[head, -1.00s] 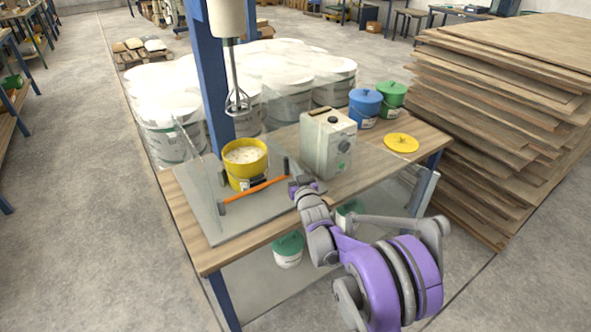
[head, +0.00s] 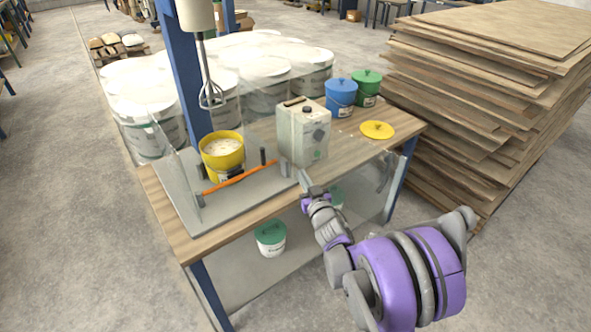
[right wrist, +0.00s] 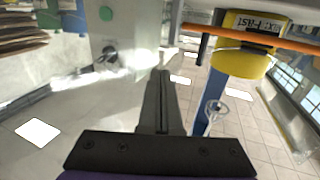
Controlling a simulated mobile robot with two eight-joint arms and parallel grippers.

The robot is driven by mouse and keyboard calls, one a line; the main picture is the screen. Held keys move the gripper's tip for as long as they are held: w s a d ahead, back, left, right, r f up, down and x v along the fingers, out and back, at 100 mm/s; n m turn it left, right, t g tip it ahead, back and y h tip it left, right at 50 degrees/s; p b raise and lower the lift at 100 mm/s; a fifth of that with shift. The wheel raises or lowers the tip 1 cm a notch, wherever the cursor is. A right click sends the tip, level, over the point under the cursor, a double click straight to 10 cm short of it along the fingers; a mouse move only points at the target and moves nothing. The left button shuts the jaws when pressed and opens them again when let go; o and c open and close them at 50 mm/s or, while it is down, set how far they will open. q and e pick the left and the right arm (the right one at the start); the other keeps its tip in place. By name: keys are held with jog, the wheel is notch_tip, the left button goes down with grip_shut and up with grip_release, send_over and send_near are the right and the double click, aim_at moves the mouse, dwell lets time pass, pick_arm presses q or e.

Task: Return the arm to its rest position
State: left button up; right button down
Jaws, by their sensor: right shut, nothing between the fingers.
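My right arm reaches in from the lower right in the head view. The yellow bucket (head: 222,150) with pale contents stands behind the bar, below the raised mixer whisk (head: 211,94). My left gripper is not in view.
The wooden bench (head: 352,146) carries a blue bucket (head: 341,96), a green bucket (head: 368,86) and a yellow lid (head: 377,130). A white tub with a green lid (head: 270,238) is below. Stacked boards (head: 480,95) stand at right. The floor in front is clear.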

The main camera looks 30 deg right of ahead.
jog(key=shift+s, duration=0.15)
jog(key=s+a+f+n+g+y, duration=0.15)
jog(key=s+a+g, duration=0.25)
jog(key=s+a, duration=0.5)
jog(key=s+a+f+g+y, duration=0.1)
jog(key=s+a+f+g, duration=0.3)
jog(key=s, duration=0.8)
jog(key=s+a+f+n+g+y, duration=0.15)
jog(key=s+a+g, duration=0.25)
jog(key=s+a, duration=0.6)
pick_arm(q)
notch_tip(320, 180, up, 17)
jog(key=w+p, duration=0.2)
jog(key=p, duration=1.3)
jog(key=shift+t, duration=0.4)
pick_arm(e)
notch_tip(320, 180, up, 17)
jog(key=d, duration=0.1)
jog(key=shift+w, duration=0.3)
